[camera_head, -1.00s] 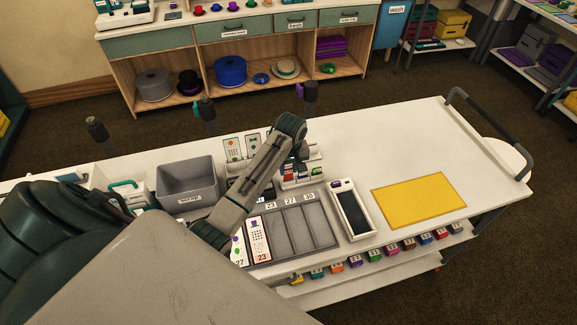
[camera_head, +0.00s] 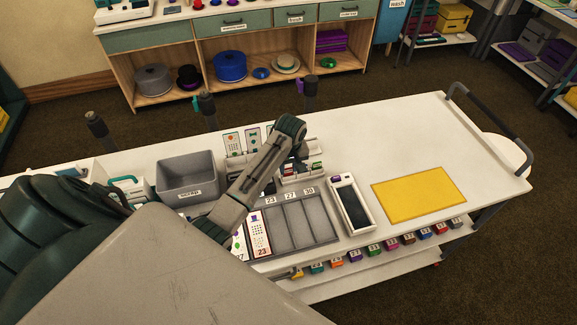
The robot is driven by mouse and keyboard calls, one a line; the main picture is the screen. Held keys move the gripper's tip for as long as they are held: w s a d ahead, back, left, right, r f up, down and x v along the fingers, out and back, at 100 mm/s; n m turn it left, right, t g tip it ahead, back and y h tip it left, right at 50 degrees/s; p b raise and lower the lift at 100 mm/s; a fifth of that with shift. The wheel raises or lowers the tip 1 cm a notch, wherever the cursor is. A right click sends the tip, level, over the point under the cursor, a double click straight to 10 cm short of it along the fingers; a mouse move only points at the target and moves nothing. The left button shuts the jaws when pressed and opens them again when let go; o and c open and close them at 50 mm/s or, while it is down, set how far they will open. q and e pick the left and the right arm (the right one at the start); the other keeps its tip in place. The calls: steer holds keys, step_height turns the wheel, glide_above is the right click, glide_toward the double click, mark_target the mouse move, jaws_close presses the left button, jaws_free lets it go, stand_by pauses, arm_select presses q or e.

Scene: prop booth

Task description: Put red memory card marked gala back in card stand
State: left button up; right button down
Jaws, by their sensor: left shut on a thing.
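The white card stand (camera_head: 301,177) is at the back of the white trolley top, behind the grey slotted tray. Small cards stand in it, some with red and green parts. My left gripper (camera_head: 297,164) reaches over the stand from the left, pointing down. It is shut on a small card, apparently the red memory card (camera_head: 289,169), low at the stand. My arm hides much of it, and the gala marking is too small to read. I cannot tell whether the card is seated in a slot. My right gripper is out of view.
A grey bin (camera_head: 188,182) stands left of my arm. The grey slotted tray (camera_head: 305,222) holds tall printed cards at its left end. A white device with a dark screen (camera_head: 354,207) and a yellow mat (camera_head: 418,195) lie to the right. The trolley's right end is clear.

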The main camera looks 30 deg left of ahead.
arm_select(q)
steer(key=o, duration=0.8)
steer(key=shift+c, duration=0.2)
steer(key=shift+r, duration=0.35)
step_height(320, 180, up, 10)
steer(key=s+d+b, duration=0.1)
steer(key=b, duration=0.1)
